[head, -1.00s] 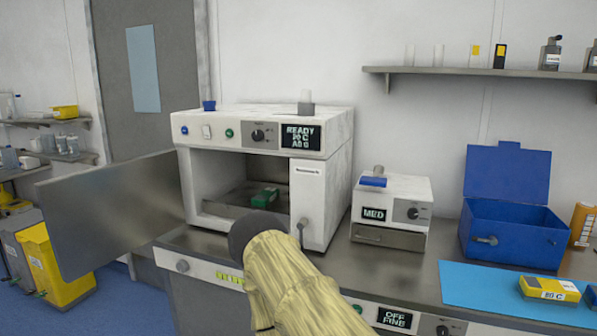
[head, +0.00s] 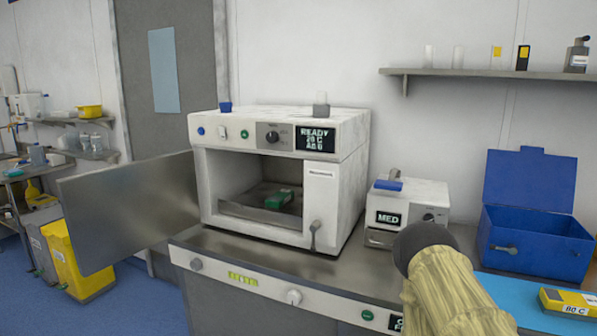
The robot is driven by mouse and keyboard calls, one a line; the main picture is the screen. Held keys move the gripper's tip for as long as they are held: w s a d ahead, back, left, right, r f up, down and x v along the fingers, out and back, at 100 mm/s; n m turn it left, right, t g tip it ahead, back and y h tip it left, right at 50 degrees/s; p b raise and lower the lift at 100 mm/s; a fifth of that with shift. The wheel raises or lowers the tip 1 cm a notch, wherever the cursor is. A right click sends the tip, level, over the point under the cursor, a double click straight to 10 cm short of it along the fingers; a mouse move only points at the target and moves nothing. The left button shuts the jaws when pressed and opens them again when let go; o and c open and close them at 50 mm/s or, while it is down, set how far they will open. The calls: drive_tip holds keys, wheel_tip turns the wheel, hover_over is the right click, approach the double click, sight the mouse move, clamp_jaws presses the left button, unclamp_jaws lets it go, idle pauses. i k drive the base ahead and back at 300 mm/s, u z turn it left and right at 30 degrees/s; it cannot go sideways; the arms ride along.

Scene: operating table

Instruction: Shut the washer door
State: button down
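The washer (head: 265,170) is a white box-shaped machine on the counter, with knobs and a display reading READY on its top panel. Its grey metal door (head: 130,212) stands wide open, swung out to the left from the left side of the opening. Inside the chamber a green item (head: 279,199) rests on a metal tray (head: 240,210). A small grey handle (head: 315,234) is on the front at the right of the opening. My arm, in a yellowish sleeve with a dark end, shows at the lower right, in front of the small MED unit. My gripper's fingers cannot be made out.
A small white MED unit (head: 410,200) and an open blue box (head: 535,240) stand right of the washer. A yellow device (head: 570,301) lies on a blue mat (head: 510,290). Yellow bins (head: 75,262) stand on the floor behind the door. Open floor lies at the lower left.

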sight(113, 214)
drive_tip(key=u, duration=2.9)
drive_tip(key=i, duration=0.7)
drive_tip(key=z, duration=0.9)
